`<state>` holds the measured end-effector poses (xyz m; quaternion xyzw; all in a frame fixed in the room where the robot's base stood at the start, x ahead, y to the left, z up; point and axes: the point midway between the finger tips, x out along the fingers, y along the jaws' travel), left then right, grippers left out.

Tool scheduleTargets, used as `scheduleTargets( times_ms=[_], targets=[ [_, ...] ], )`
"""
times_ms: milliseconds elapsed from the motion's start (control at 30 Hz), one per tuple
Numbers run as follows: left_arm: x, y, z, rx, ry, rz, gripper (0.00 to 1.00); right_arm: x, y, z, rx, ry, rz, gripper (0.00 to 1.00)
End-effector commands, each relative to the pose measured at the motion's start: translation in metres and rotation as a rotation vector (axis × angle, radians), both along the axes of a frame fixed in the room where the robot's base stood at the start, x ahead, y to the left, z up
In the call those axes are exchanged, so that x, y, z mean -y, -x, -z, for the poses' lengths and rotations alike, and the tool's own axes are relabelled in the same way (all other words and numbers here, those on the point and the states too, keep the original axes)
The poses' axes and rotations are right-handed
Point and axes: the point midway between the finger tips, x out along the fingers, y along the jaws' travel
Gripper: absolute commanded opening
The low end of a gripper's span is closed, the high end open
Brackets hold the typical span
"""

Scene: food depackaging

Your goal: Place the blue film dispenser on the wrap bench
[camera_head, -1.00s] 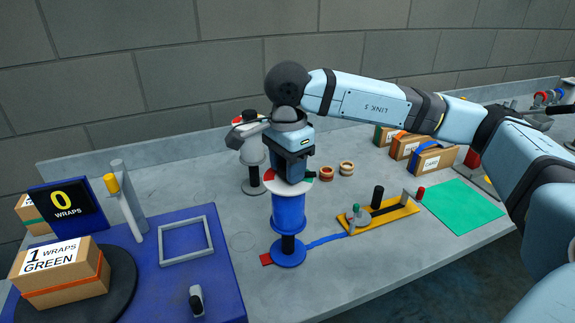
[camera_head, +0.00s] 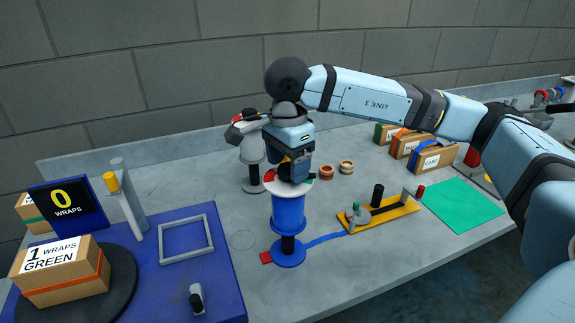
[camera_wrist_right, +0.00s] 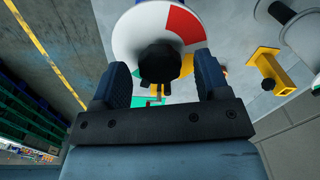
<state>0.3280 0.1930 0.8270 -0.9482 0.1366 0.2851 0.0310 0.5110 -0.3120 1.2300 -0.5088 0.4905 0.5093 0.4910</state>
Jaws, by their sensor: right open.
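The blue film dispenser (camera_head: 288,212) stands upright on the grey table in the middle of the head view, with a white and red disc on top. A blue film strip runs from its foot to a yellow holder (camera_head: 384,213). My right gripper (camera_head: 293,176) is directly above it, pointing down. In the right wrist view the fingers (camera_wrist_right: 160,68) are open, with the dispenser's black knob (camera_wrist_right: 158,60) between or just beyond the tips; contact is not clear. The blue wrap bench (camera_head: 178,278) with an empty grey square frame is at left. My left gripper is not in view.
A grey-white dispenser (camera_head: 251,168) stands close behind my right gripper. A turntable (camera_head: 118,290) with a box, a post and a wraps counter (camera_head: 66,206) occupy the left. Small rings (camera_head: 346,167), boxes and a green mat (camera_head: 462,205) lie to the right.

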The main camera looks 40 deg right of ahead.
Motion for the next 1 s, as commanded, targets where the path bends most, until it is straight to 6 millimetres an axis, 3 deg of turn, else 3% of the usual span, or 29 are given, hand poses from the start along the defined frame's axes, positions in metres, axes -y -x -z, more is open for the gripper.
scheduleTargets(
  times_ms=[300,500,700,1000],
  targets=[
    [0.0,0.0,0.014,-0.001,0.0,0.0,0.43,-0.001,0.0,-0.066,0.004,-0.002,-0.002,0.69],
    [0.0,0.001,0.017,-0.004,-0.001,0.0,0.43,0.0,0.0,-0.099,0.002,0.0,-0.001,0.69],
    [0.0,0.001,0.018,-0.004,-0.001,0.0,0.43,0.0,0.0,-0.111,0.0,0.0,-0.001,0.69],
    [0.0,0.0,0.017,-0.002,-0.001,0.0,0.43,0.0,0.0,-0.111,0.0,0.0,-0.001,0.69]
  ],
)
